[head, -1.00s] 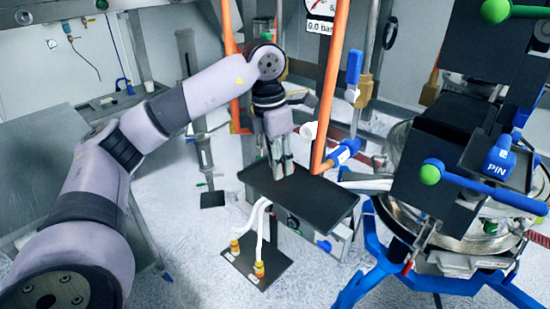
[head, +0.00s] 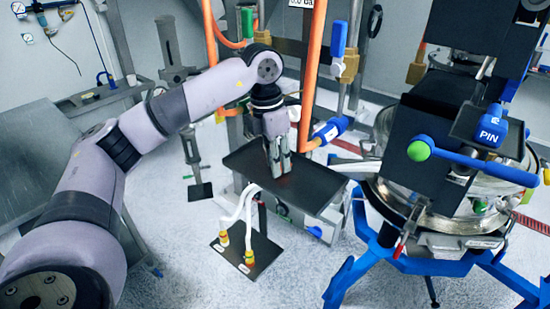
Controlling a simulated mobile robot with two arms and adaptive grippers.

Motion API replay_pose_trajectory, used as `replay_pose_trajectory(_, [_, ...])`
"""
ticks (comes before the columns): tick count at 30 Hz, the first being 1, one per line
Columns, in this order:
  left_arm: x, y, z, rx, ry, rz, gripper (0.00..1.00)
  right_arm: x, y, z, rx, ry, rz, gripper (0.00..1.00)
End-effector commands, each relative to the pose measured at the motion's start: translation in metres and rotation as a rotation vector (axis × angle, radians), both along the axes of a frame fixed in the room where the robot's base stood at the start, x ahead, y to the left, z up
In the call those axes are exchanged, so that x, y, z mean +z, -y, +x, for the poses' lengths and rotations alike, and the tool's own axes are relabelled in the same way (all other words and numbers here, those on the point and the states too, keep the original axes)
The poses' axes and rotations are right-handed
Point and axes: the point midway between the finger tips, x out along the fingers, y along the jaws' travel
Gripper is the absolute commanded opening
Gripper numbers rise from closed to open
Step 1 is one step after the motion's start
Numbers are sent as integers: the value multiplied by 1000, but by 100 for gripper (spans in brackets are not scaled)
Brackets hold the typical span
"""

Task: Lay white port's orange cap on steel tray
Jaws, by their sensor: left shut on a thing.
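The steel tray (head: 318,187) shows as a dark flat plate in the middle of the head view. My left gripper (head: 281,172) comes down over it from above, its fingers pointing down and closed together. The fingertips are at or just above the tray's surface; I cannot tell whether they touch it. The thing held between the fingers is mostly hidden; I take it for the orange cap. A white round fitting (head: 294,113), possibly the white port, is partly covered behind the gripper. My right gripper is not in view.
Two white hoses with yellow-orange ends stand on a low dark plate (head: 264,250) in front of the tray. Orange upright pipes (head: 312,75) and a blue-handled valve (head: 332,130) rise behind it. The sifter (head: 450,170) with blue legs fills the right. A steel table (head: 45,150) stands left.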

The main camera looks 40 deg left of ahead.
Motion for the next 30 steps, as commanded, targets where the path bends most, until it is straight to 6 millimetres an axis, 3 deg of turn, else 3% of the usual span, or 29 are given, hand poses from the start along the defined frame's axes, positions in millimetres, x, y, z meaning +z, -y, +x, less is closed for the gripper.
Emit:
replay_pose_trajectory(8, [0,0,0,0,0,0,0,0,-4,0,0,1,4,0])
replay_pose_trajectory(9, [0,0,0,0,0,0,28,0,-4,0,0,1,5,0])
replay_pose_trajectory(18, [0,0,0,0,0,0,48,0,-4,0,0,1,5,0])
replay_pose_trajectory(30, [4,0,0,0,1,0,50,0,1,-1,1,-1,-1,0])
